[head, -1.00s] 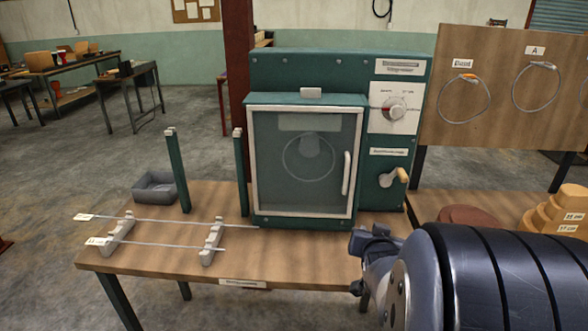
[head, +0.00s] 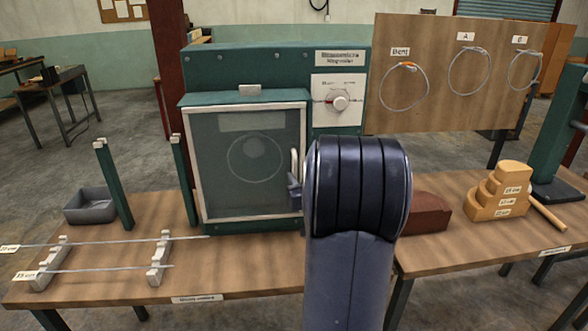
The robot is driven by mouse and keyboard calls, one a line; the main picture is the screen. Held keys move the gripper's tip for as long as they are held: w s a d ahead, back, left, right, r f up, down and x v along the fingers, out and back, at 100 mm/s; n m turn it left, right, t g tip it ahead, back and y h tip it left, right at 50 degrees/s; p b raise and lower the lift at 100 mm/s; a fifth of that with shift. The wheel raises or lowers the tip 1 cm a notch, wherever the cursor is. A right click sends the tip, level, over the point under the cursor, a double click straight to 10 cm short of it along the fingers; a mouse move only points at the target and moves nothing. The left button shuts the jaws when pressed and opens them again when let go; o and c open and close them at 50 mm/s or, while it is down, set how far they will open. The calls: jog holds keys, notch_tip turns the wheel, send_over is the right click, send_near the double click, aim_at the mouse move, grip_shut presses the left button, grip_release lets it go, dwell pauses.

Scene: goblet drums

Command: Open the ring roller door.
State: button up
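The ring roller is a green machine (head: 270,62) standing on the wooden table. Its door (head: 252,165) has a pale frame and a see-through pane, and it looks shut. A ring-like roller shows dimly behind the pane. The door's pale upright handle (head: 294,163) is at its right edge, partly hidden by my arm. A small part of my gripper (head: 295,192) shows just left of my arm, close to the handle. The rest of it is hidden behind the arm, so I cannot tell whether it touches the handle or how its fingers stand.
A dial (head: 339,102) is on the machine's right panel. Two rods lie on pale stands (head: 158,258) at the left, near green posts (head: 113,185) and a grey bin (head: 90,206). Stepped wooden blocks (head: 500,192) and a brown block (head: 427,213) stand at the right. A board with rings (head: 440,120) stands behind.

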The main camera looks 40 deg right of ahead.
aim_at(295, 172)
jog(key=shift+x, duration=2.15)
grip_shut()
